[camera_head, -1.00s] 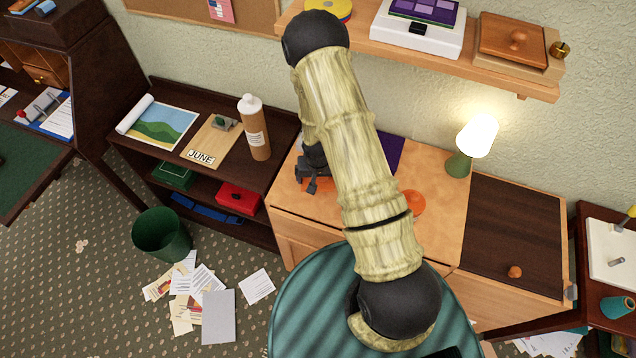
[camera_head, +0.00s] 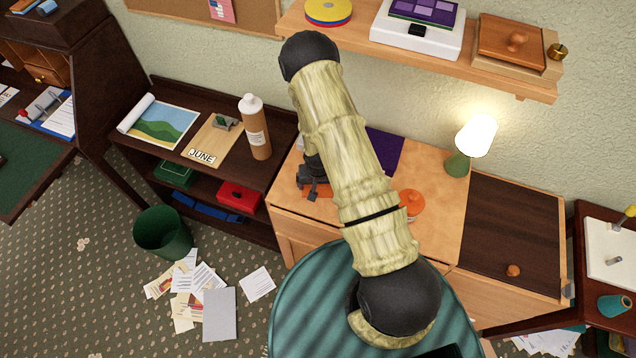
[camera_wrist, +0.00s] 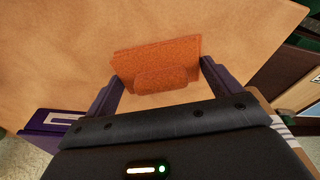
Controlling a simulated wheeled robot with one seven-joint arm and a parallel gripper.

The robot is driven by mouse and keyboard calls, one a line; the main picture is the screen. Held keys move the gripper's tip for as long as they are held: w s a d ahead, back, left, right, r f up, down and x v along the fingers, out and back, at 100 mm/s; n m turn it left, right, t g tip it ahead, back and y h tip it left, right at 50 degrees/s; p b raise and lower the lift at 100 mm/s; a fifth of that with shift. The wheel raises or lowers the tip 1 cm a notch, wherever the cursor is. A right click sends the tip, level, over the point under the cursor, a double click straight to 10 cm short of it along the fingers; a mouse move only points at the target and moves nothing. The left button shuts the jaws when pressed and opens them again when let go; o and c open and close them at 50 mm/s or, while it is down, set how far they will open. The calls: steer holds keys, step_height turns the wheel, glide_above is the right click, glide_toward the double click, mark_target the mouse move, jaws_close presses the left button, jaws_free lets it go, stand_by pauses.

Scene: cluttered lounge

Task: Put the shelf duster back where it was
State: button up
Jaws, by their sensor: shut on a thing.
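An orange block-like thing, seemingly the shelf duster (camera_wrist: 155,78), sits between the purple fingers of my gripper (camera_wrist: 160,85) in the wrist view. It has a wider flat part behind a smaller rounded block. My gripper is shut on it, above a light wood surface. I cannot tell whether the duster touches the top.
An orange round lidded thing (camera_head: 413,204), a purple flat thing (camera_head: 385,150) and a lit lamp (camera_head: 474,140) stand on the cabinet. A bottle (camera_head: 256,130) stands on the dark shelf at left. A wall shelf (camera_head: 380,48) hangs above. Papers and a green bin (camera_head: 163,235) are on the floor.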

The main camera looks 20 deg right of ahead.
steer(key=o, duration=0.7)
steer(key=shift+s+a+r+b, duration=0.1)
steer(key=shift+s+r+b, duration=0.3)
steer(key=shift+r, duration=1.6)
steer(key=shift+s+a+r+b, duration=0.15)
steer(key=shift+r+b, duration=0.45)
steer(key=shift+r, duration=1.45)
steer(key=shift+s+d+r+b, duration=0.1)
steer(key=shift+s+r+b, duration=0.35)
steer(key=shift+r, duration=1.55)
steer(key=shift+w, duration=0.15)
steer(key=s+r+n, duration=0.1)
steer(key=s+r, duration=0.3)
steer(key=r, duration=0.2)
steer(key=s+r, duration=0.4)
steer(key=r, duration=0.3)
steer(key=s+r+n, duration=0.1)
steer(key=s+r, duration=0.3)
steer(key=r, duration=0.2)
steer(key=shift+s+r+n+t, duration=0.15)
steer(key=shift+s+n+t, duration=0.15)
steer(key=shift+t, duration=0.1)
